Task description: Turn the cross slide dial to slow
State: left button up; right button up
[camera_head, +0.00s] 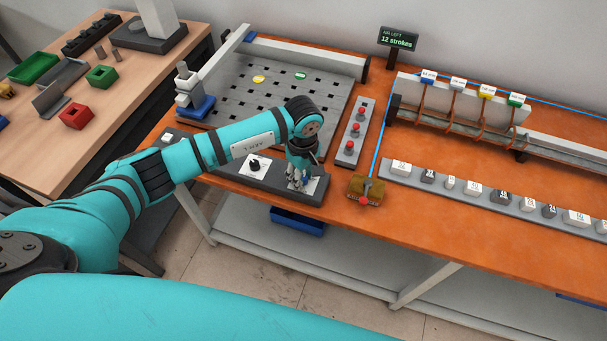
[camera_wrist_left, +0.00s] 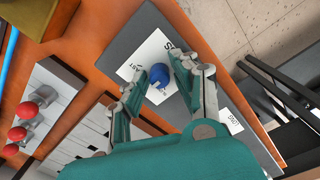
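A blue dial (camera_wrist_left: 159,73) stands on a white label (camera_wrist_left: 137,62) on the grey control panel (camera_head: 228,179). The label's lettering is partly hidden, so I cannot read the full setting. My left gripper (camera_head: 299,184) points down over the panel's right end. In the left wrist view, its two fingers (camera_wrist_left: 162,76) are on either side of the blue dial, apart, with small gaps visible. A second, black dial (camera_head: 255,165) sits on its own label further left on the panel. My right gripper is not in view.
A grey strip with red buttons (camera_head: 350,146) lies right of my gripper. A brass-coloured block with a red knob (camera_head: 366,190) stands near the table's front edge. A perforated grey plate (camera_head: 276,84) is behind. The orange table (camera_head: 335,215) has clear room at its front edge.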

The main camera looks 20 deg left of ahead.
pick_arm(q)
grip_shut()
jog(key=shift+f+n+b, duration=0.15)
jog(key=shift+n+b, duration=0.75)
jog(key=shift+n, duration=0.2)
jog(key=n+b, duration=0.2)
jog(key=n, duration=0.1)
jog(key=n+b, duration=0.2)
jog(key=n, duration=0.1)
jog(key=shift+n, duration=0.4)
jog(key=shift+n+b, duration=0.85)
jog(key=shift+n, duration=0.55)
